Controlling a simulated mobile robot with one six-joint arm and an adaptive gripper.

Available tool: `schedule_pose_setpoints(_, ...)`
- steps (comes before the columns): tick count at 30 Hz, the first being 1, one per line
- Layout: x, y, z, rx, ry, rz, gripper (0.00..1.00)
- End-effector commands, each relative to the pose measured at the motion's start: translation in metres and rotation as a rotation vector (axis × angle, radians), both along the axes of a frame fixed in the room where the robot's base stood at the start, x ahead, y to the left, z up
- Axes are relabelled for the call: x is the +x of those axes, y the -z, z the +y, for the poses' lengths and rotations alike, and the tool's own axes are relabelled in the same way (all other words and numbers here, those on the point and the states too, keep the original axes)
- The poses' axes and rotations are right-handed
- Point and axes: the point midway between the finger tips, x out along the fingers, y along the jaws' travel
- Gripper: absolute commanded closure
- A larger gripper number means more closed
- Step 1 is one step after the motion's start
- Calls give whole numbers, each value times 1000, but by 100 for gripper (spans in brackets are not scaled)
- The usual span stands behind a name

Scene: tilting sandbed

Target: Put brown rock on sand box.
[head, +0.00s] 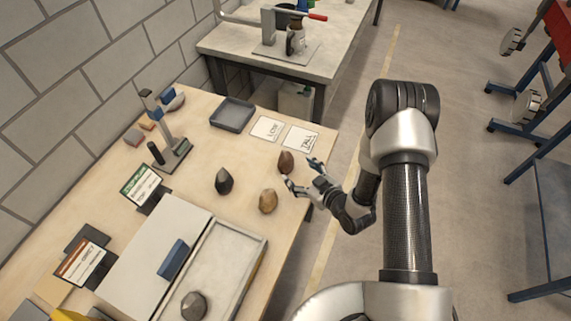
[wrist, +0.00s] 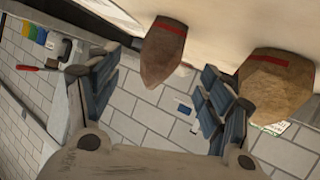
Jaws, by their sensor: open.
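A dark reddish-brown rock (head: 286,161) stands on the table near its right edge. A lighter tan-brown rock (head: 268,201) stands nearer the sand box. My gripper (head: 301,174) is open and empty, its fingers beside the reddish-brown rock. In the wrist view the reddish-brown rock (wrist: 164,52), with a red band, appears ahead of the gap between my fingers (wrist: 160,92). The tan-brown rock (wrist: 273,88), also red-banded, is beyond the right finger. The sand box (head: 262,256) is a pale shallow tray at the table's front, with a dark grey rock (head: 194,305) in it.
Another dark grey rock (head: 224,181) stands left of the tan-brown one. Cards marked LOW (head: 267,128) and TALL (head: 301,139) and a grey tray (head: 233,114) lie farther back. A white panel with a blue block (head: 173,259) adjoins the sand box. A post stand (head: 176,153) is at left.

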Motion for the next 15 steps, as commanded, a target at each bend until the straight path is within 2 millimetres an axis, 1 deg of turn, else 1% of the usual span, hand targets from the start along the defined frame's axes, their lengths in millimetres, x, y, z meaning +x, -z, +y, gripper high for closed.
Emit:
schedule_pose_setpoints(1, 7, 5, 7, 0, -4, -3, 27)
schedule_pose_setpoints(4, 17, 10, 14, -1, -2, -1, 27)
schedule_pose_setpoints(10, 26, 15, 20, 0, 1, 1, 27)
schedule_pose_setpoints(15, 40, 32, 33, 0, -2, 0, 27)
